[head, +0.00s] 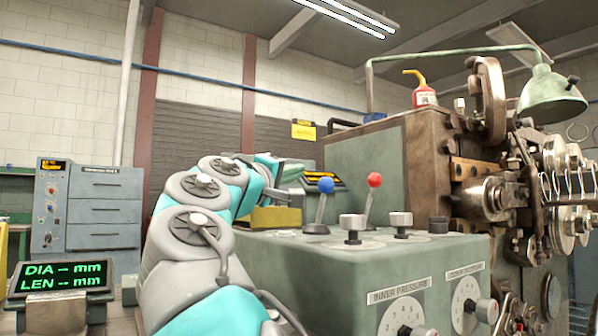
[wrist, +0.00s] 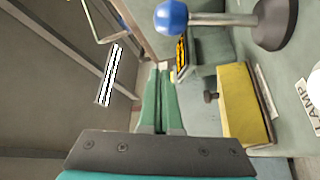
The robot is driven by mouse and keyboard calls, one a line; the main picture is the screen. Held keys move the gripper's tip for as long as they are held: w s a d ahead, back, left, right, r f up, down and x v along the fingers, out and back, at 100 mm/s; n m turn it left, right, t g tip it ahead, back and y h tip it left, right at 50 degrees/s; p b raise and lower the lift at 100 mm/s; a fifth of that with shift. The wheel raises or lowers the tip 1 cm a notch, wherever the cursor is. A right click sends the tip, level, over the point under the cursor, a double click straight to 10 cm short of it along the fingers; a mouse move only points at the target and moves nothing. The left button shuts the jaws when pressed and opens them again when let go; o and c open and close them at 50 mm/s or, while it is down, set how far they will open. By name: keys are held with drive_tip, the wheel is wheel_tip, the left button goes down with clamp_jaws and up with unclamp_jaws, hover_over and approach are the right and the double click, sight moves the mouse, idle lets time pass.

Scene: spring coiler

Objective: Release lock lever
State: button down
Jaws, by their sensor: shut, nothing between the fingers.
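Two levers stand on the grey-green control box: one with a blue ball knob (head: 326,187) and one with a red ball knob (head: 375,181). I cannot tell which is the lock lever.
The control box (head: 290,262) carries grey knobs (head: 352,222) and dials (head: 403,316). The coiling machine (head: 480,190) stands behind it at the right. A display (head: 62,279) reads DIA and LEN with dashes. A grey cabinet (head: 103,210) stands at the left.

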drive_tip(key=v, duration=0.9)
drive_tip(key=shift+f, duration=0.2)
